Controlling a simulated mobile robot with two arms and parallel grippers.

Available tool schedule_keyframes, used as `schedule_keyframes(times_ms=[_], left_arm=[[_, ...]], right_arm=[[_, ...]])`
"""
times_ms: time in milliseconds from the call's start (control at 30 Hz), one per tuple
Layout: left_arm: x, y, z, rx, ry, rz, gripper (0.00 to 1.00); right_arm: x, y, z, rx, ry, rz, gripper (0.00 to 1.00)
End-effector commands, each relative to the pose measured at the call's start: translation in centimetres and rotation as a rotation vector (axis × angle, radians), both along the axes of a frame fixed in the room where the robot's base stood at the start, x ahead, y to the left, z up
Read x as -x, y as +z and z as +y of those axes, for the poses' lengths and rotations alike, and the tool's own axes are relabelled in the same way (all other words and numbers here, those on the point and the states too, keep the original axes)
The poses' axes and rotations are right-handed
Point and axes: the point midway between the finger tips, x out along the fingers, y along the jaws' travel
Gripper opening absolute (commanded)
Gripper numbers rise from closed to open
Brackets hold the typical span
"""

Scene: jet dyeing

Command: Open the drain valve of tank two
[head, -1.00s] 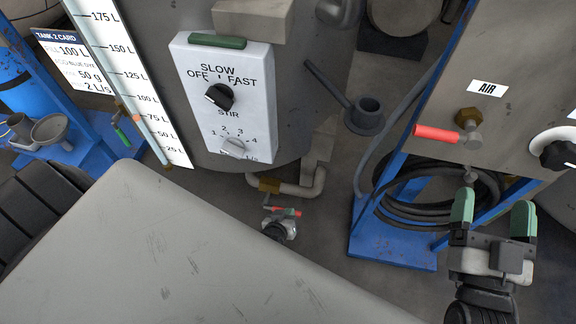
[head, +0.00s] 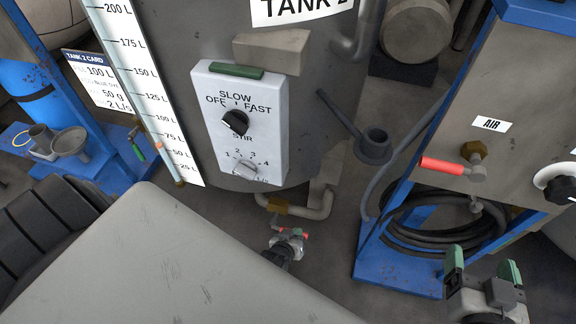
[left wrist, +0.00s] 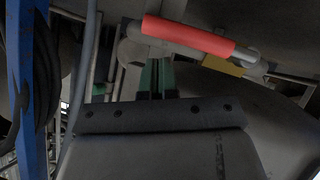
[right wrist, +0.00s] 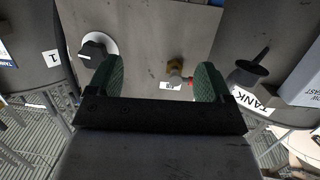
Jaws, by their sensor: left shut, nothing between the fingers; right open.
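Tank two (head: 318,80), a grey metal vessel, stands at the centre back of the head view. Its drain pipe (head: 318,208) comes out low, with a brass fitting (head: 275,206) and a red valve handle (head: 293,233). My left gripper (head: 290,243) is shut and empty, right by the red handle and partly covering the valve. In the left wrist view the handle (left wrist: 188,38) lies crosswise just beyond the shut green fingertips (left wrist: 156,78); I cannot tell if they touch it. My right gripper (head: 483,268) is open and empty, at lower right, in front of the blue-framed stand.
The stand (head: 395,255) at right carries an AIR panel with another red-handled valve (head: 442,166) and a coiled black hose (head: 440,235). A control box (head: 240,125) and level gauge (head: 150,95) are on tank two. Bare floor (head: 345,262) lies between drain and stand.

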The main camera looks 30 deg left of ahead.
Motion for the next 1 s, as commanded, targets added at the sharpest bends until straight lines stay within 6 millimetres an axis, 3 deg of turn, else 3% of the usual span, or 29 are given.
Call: schedule_keyframes(times_ms=[300, 600, 800, 1000], left_arm=[[-0.2, 2.2, 0.2, -0.002, 0.001, -0.001, 0.0], [2.6, 3.9, -0.6, -0.001, 0.001, 0.0, 0.0], [4.7, 5.5, -1.2, -0.001, 0.002, 0.001, 0.0], [7.1, 7.0, -1.9, -0.002, 0.001, 0.0, 0.0]], right_arm=[[3.2, -4.3, -1.7, 0.098, -0.028, 0.409, 0.81], [8.3, -7.1, -3.7, 0.181, -0.055, 0.793, 0.81], [11.9, -7.4, -4.8, 0.224, -0.071, 1.013, 0.81], [12.5, -6.4, -5.0, 0.232, -0.074, 1.05, 0.81]])
